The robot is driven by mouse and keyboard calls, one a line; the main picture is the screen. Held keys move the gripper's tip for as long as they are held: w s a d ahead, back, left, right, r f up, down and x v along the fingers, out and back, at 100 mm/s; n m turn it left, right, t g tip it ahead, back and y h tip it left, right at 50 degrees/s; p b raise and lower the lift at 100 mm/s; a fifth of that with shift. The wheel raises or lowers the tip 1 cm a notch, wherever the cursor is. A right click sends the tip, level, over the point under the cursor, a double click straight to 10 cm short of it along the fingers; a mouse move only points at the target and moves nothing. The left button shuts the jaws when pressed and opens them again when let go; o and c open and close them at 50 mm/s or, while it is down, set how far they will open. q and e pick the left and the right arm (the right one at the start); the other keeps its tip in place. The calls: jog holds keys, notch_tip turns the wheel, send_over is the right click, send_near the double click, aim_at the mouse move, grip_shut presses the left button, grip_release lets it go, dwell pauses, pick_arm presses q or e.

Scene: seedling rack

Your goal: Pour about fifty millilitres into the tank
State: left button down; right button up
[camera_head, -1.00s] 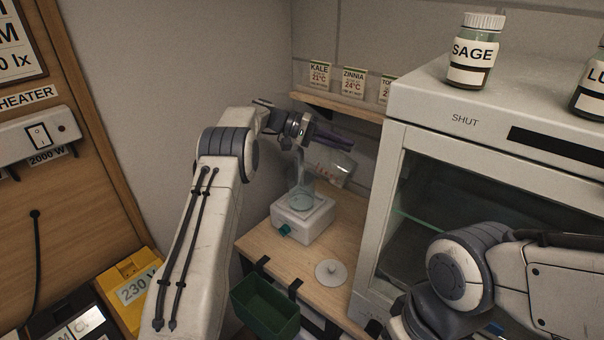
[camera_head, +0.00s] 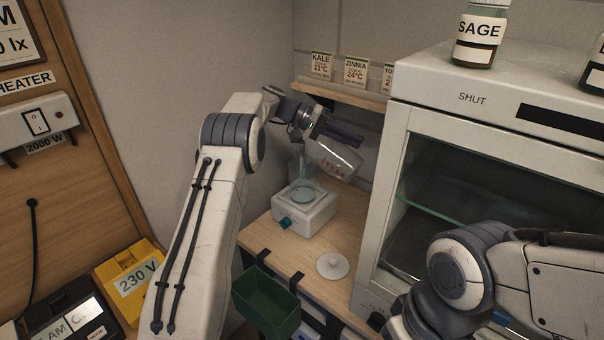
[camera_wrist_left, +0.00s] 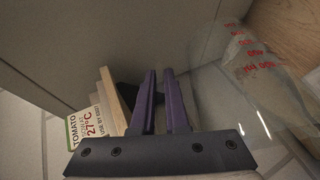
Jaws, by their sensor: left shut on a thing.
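My left gripper (camera_head: 340,132) is shut on a clear jug (camera_head: 340,158) with red markings, held tilted above the bench. Its purple fingers (camera_wrist_left: 162,103) and the jug's clear wall with red marks (camera_wrist_left: 262,67) show in the left wrist view. The small tank (camera_head: 305,214) has a white base with a teal tap at its front and a clear upper part. The jug is above it and slightly to the right. A faint pale streak shows over the tank; I cannot tell whether it is liquid or clear wall. The liquid level is unclear. My right gripper is out of view.
A round white lid (camera_head: 332,266) lies on the wooden bench (camera_head: 287,258). A green bin (camera_head: 264,304) hangs at its front edge. The white cabinet (camera_head: 440,88) stands close on the right, and a seed-packet shelf (camera_head: 345,98) is behind the jug.

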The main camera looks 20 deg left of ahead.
aim_at(358, 158)
pick_arm(q)
jog(key=shift+f, duration=0.35)
jog(key=shift+a+f+y, duration=0.1)
jog(key=shift+a+y, duration=0.05)
jog(key=shift+y, duration=0.15)
jog(key=d+f+y+b, duration=0.1)
jog(key=b, duration=0.1)
jog(key=d+f+b, duration=0.1)
jog(key=b, duration=0.1)
jog(key=shift+s+f+m+t+y, duration=0.2)
jog(key=shift+f+m+t+y, duration=0.1)
jog(key=shift+f+y, duration=0.1)
jog(key=shift+d+f+b, duration=0.1)
jog(key=shift+b, duration=0.25)
jog(key=shift+s+d+y, duration=0.1)
jog(key=shift+d+y, duration=0.05)
jog(key=shift+y, duration=0.45)
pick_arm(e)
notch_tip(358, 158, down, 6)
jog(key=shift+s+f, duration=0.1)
